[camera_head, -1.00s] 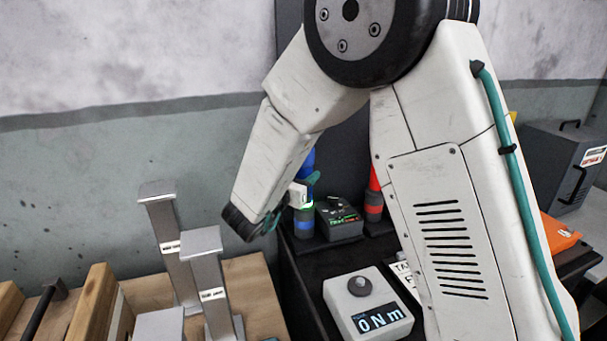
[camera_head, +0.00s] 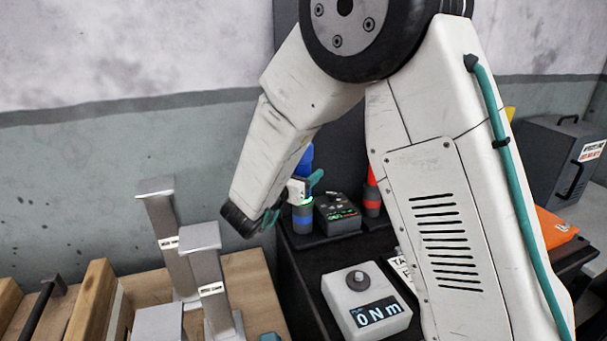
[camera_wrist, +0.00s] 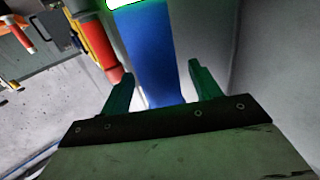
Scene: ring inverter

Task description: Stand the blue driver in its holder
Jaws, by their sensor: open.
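The blue driver (camera_head: 305,160) stands upright in its holder (camera_head: 302,222), a round socket with a blue band and a green-lit rim, on the dark bench. In the wrist view the driver's blue handle (camera_wrist: 152,50) runs between my fingers, with the green glow at its far end. My gripper (camera_wrist: 157,76) is open, one teal finger on each side of the handle, with gaps visible. In the head view my gripper (camera_head: 309,187) is beside the driver, and my arm hides part of it.
A red driver (camera_head: 372,190) stands in a holder to the right, partly behind my arm. A small black box (camera_head: 338,214) with green lights sits between them. A grey torque meter (camera_head: 366,299) reads 0 Nm in front. Metal posts (camera_head: 204,270) stand at the left.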

